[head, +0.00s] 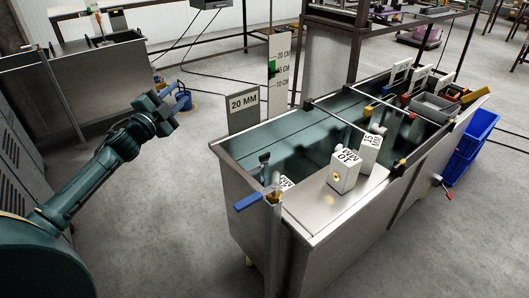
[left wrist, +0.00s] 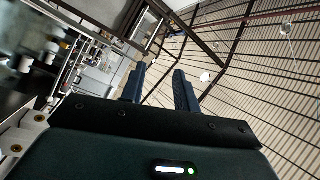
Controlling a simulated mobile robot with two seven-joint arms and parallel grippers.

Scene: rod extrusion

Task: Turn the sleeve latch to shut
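The handle sticks out to the left of the post. My left gripper (head: 176,97) is raised in the air, left of the tank and well apart from the handle. In the left wrist view its two dark fingers (left wrist: 159,82) stand apart with nothing between them. That view points up at the ceiling beams. My right gripper is not in view.
White blocks, one marked 10 MM (head: 343,173), stand on the tank's near ledge. A grey 20 MM plate (head: 243,108) stands at its back left. A red-tipped lever (head: 443,187) juts from the right side, near a blue bin (head: 472,134).

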